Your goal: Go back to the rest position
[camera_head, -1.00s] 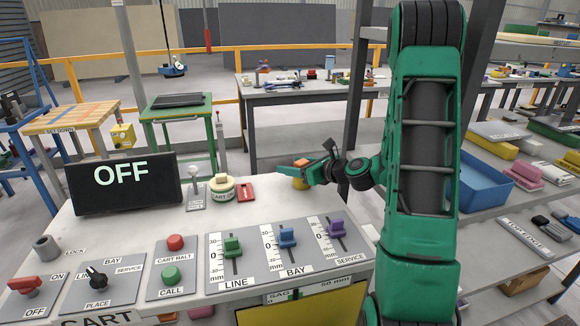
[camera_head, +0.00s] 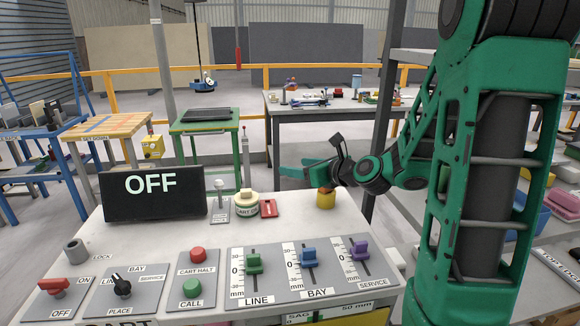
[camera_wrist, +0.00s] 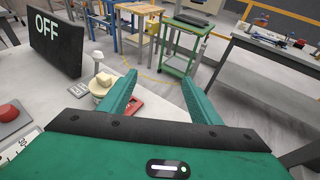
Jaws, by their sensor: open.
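My gripper (camera_head: 292,168) is raised above the back right of the light control panel (camera_head: 150,238), with its green fingers pointing left in the head view. In the wrist view my gripper (camera_wrist: 162,95) shows two green fingers spread apart with nothing between them. It touches nothing that I can see. My arm is bent at the right of the head view.
The panel carries an OFF display (camera_head: 153,195), a red switch (camera_head: 54,287), a green call button (camera_head: 191,288) and slider knobs (camera_head: 309,257). A yellow cylinder with an orange top (camera_head: 326,199) stands at its back edge. A green table (camera_head: 204,125) stands behind.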

